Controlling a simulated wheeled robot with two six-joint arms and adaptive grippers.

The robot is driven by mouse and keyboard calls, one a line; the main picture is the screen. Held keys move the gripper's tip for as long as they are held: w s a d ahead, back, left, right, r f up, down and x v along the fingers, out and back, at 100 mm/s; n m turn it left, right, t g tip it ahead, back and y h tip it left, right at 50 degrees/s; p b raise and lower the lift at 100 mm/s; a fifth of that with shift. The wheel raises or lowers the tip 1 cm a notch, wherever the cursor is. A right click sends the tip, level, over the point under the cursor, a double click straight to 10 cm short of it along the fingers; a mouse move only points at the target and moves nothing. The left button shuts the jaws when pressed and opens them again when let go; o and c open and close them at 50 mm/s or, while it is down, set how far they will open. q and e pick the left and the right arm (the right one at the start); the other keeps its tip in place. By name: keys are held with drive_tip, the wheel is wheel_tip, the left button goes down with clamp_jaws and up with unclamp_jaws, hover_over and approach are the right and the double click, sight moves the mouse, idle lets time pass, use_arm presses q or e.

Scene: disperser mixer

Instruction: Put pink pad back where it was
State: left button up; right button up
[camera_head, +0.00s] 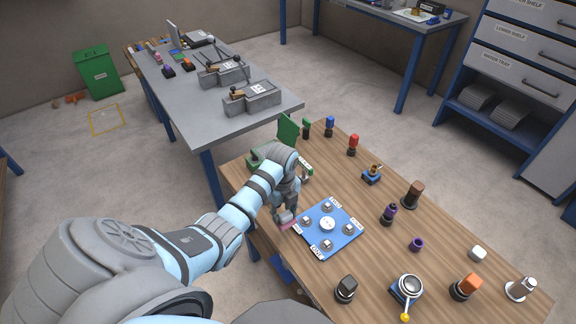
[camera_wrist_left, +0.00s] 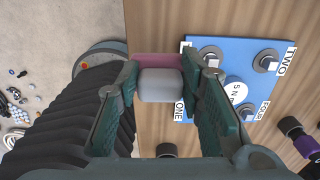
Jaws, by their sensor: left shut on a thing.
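My left gripper (camera_head: 285,214) is shut, low over the wooden table, beside the left corner of the blue plate. The pink pad (camera_head: 289,225) shows as a small pink patch at its fingertips. In the left wrist view the pink pad (camera_wrist_left: 158,60) lies across the far end of the gripper (camera_wrist_left: 160,80), with a pale grey block (camera_wrist_left: 160,88) between the fingers. I cannot tell whether block and pad are one piece, or whether the pad touches the table. The blue plate (camera_head: 345,214) carries several silver posts and number labels. My right gripper is not in view.
Several colored knobs and parts stand around the plate, including a purple-black one (camera_head: 389,214), a black block (camera_head: 346,289) and a silver-domed device (camera_head: 408,288). A green box with raised lid (camera_head: 289,130) is behind my arm. A grey table (camera_head: 265,112) stands beyond.

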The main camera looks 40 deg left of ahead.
sight(284, 225)
use_arm(q)
wheel_tip(284, 225, down, 7)
drive_tip(key=b, duration=0.6)
drive_tip(key=shift+f, duration=0.15)
drive_tip(key=shift+s, duration=0.1)
drive_tip(key=shift+c, duration=0.5)
drive_tip(key=shift+d+r, duration=0.1)
drive_tip(key=shift+r, duration=0.3)
drive_tip(key=shift+f, duration=0.15)
drive_tip(key=o, duration=1.2)
drive_tip(key=shift+f, duration=0.1)
wheel_tip(284, 225, up, 12)
drive_tip(key=p, duration=0.2)
drive_tip(key=shift+r+p, duration=0.25)
drive_tip(key=shift+p, duration=0.05)
